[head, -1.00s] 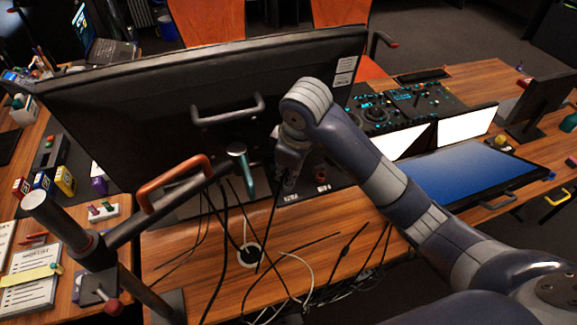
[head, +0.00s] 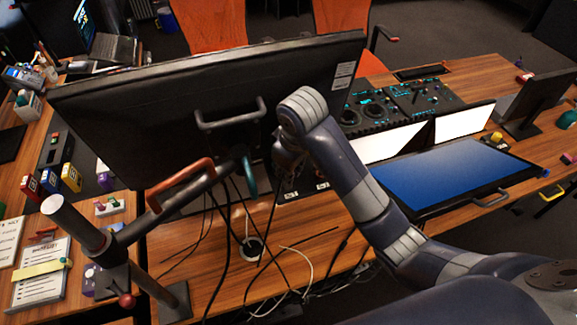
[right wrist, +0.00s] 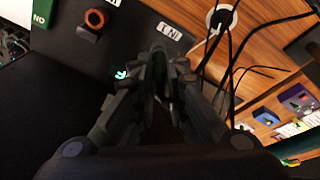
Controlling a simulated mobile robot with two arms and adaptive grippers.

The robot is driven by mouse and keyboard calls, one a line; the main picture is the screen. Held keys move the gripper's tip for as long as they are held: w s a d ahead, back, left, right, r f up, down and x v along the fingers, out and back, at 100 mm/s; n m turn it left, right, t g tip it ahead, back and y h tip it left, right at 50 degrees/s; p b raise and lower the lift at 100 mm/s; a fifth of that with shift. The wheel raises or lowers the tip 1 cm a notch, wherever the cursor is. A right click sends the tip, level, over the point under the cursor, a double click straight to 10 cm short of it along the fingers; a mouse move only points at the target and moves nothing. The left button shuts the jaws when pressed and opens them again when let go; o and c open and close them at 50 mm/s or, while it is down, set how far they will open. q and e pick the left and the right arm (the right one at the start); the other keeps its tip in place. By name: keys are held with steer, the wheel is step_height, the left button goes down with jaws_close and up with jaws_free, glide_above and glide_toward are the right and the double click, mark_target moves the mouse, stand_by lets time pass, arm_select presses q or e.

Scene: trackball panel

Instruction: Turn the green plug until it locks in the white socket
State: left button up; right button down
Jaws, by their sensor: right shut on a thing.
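My right gripper (right wrist: 160,62) is shut on a dark, faintly green thing (right wrist: 158,74), which looks like the green plug. The fingers hide most of it. In the head view the same gripper (head: 287,172) is low beside the right end of the big monitor's back, at a dark panel (right wrist: 136,42). I cannot make out the white socket; the fingers may cover it. Whether the plug is seated or turned cannot be told. A small lit green mark (right wrist: 121,74) shows on the panel beside the fingers. My left gripper is not in view.
An orange-red knob or port (right wrist: 93,20) stands on the panel near a white label (right wrist: 169,31). The big monitor (head: 150,120) and its orange handle (head: 180,183) are left of my right arm. Loose black cables (head: 228,240) hang close by, over the wooden table.

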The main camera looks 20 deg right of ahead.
stand_by(0.3)
steer(key=c, duration=1.5)
jaws_free()
steer(key=shift+c, duration=0.2)
